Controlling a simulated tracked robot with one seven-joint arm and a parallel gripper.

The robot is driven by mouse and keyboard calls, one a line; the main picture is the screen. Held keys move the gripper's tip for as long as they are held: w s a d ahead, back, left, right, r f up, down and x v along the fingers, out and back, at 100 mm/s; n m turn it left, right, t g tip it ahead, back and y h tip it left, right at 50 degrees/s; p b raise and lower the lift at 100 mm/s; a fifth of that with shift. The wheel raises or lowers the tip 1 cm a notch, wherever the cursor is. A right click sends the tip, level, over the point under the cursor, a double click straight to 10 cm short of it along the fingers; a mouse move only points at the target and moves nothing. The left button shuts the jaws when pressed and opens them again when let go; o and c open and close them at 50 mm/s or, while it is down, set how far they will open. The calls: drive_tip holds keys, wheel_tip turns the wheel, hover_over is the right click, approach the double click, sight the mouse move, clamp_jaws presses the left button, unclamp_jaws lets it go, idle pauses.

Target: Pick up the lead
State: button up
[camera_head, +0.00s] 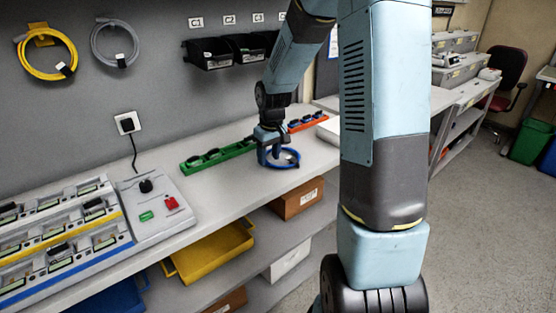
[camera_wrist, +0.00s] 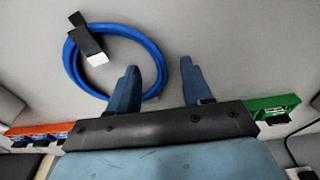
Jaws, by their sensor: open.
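A blue coiled lead (camera_head: 284,166) lies on the white bench, partly hidden by my gripper (camera_head: 272,156) in the head view. My gripper (camera_wrist: 160,80) is open with nothing clamped. One finger shows over the inside of the ring and the other outside it, with the ring's right strand between them. I cannot tell how far above the bench the fingertips are.
A green rack (camera_head: 218,156) and an orange rack (camera_head: 308,121) with dark items flank the lead near the wall. Yellow (camera_head: 47,54) and grey (camera_head: 114,45) coiled cables hang on the wall.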

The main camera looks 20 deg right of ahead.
drive_tip(key=shift+w+f, duration=0.1)
drive_tip(key=shift+f, duration=0.85)
clamp_jaws()
